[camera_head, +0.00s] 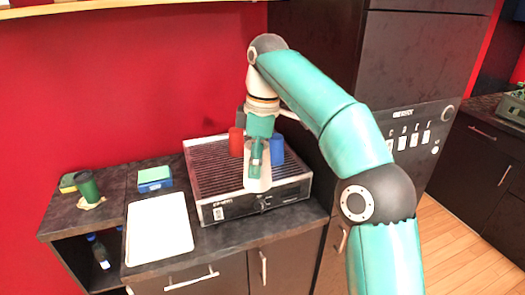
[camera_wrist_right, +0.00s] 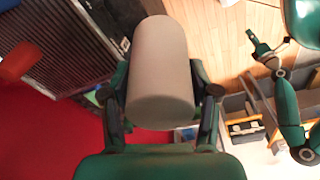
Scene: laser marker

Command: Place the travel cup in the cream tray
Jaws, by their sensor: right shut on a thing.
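The cream tray (camera_head: 159,245) lies flat and empty on the dark counter, left of the slatted machine in the head view. My right gripper (camera_head: 257,158) is above the machine, to the right of the tray. It is shut on a plain grey-beige cylinder (camera_head: 258,183), which looks like the travel cup. In the right wrist view, the cup (camera_wrist_right: 160,70) sits between the two fingers of the right gripper (camera_wrist_right: 161,100). My left gripper (camera_wrist_right: 262,48) shows small in that view, far off, its fingers too small to judge.
A red cup (camera_head: 236,141) and a blue cup (camera_head: 277,149) stand on the machine (camera_head: 208,160) close to my right gripper. A bottle (camera_head: 99,252) stands in the shelf below.

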